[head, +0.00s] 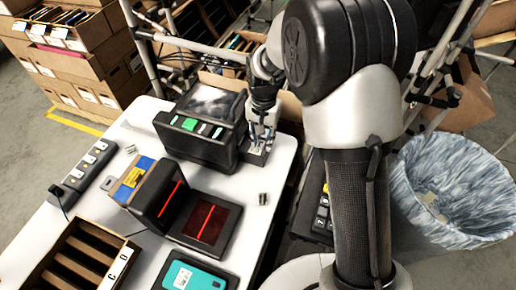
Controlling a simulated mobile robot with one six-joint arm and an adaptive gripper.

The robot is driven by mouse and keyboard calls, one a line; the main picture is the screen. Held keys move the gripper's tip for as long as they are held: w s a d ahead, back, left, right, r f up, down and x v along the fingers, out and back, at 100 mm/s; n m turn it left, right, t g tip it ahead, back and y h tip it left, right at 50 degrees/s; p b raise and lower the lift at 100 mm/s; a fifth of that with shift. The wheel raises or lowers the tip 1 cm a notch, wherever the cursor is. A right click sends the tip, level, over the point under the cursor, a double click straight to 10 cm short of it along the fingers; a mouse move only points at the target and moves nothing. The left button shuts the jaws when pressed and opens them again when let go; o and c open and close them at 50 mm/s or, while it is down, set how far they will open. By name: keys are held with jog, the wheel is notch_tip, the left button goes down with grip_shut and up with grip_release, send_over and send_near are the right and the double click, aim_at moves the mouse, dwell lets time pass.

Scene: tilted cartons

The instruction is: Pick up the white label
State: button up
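A small white label (258,149) shows at the right side of a black machine, on a dark ledge near the table's right edge. It looks very small here and is partly covered by my gripper. The black machine (187,150) has a green screen and stands at the back of the white table. My gripper (260,137) points down right over the label, close beside the machine's right side. The fingertips are too small and dark to show whether they are open, or whether they touch the label.
On the white table (138,262) are a scanner (158,196) with red light, a dark pad (206,222), a teal device (193,277), a slotted wooden tray (82,262) and a power strip (85,172). A lined bin (455,190) stands right; cartons (75,60) stand back left.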

notch_tip(320, 180, down, 2)
jog(key=shift+f, duration=0.15)
jog(key=shift+c, duration=0.5)
grip_shut()
